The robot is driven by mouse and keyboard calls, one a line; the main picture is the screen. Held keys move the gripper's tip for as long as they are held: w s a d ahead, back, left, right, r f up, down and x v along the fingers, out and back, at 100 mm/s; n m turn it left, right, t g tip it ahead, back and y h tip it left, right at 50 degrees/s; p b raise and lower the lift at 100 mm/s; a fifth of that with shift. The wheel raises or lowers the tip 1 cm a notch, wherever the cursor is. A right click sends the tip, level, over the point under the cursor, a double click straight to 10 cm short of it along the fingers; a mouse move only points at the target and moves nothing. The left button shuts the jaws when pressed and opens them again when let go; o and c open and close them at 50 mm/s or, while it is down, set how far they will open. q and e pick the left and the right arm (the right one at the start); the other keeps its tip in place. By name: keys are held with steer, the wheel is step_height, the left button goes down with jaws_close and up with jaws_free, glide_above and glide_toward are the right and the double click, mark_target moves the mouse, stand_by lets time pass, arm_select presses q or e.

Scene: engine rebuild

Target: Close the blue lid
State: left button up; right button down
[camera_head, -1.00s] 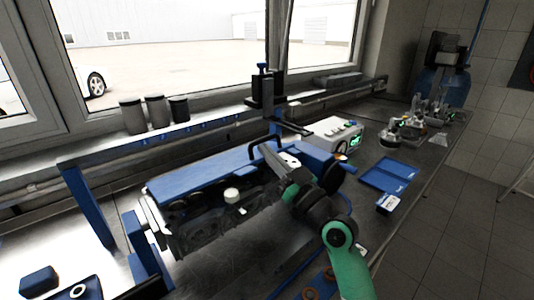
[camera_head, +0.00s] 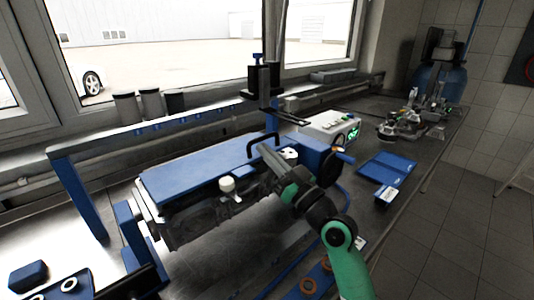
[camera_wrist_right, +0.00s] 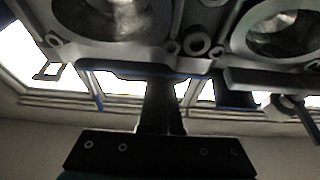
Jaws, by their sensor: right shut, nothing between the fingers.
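The blue lid (camera_head: 205,172) is a long flat blue panel along the top of the dark engine block (camera_head: 205,220). I cannot tell how far it stands open. A black loop handle (camera_head: 263,141) rises at its right end. My right gripper (camera_head: 268,172) is shut and empty at the right part of the engine, close to the lid's front edge. I cannot tell if it touches the lid. In the right wrist view the shut fingers (camera_wrist_right: 161,105) point at the engine's metal face with two large round bores (camera_wrist_right: 118,15). My left gripper is out of view.
A round white cap (camera_head: 227,184) sits at the lid's front edge. A blue rail frame (camera_head: 75,195) stands behind and left, with several dark cups above it. A white box (camera_head: 328,125) and an open blue case (camera_head: 387,167) lie to the right. Orange rings (camera_head: 308,286) lie in front.

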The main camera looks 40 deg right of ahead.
step_height(320, 180, up, 6)
steer(key=p, duration=0.4)
steer(key=shift+s+f+p, duration=0.15)
steer(key=shift+f+p, duration=0.05)
steer(key=shift+p, duration=0.15)
steer(key=s+f+b, duration=0.1)
steer(key=s+f, duration=0.6)
steer(key=f, duration=0.1)
steer(key=shift+s+f, duration=0.2)
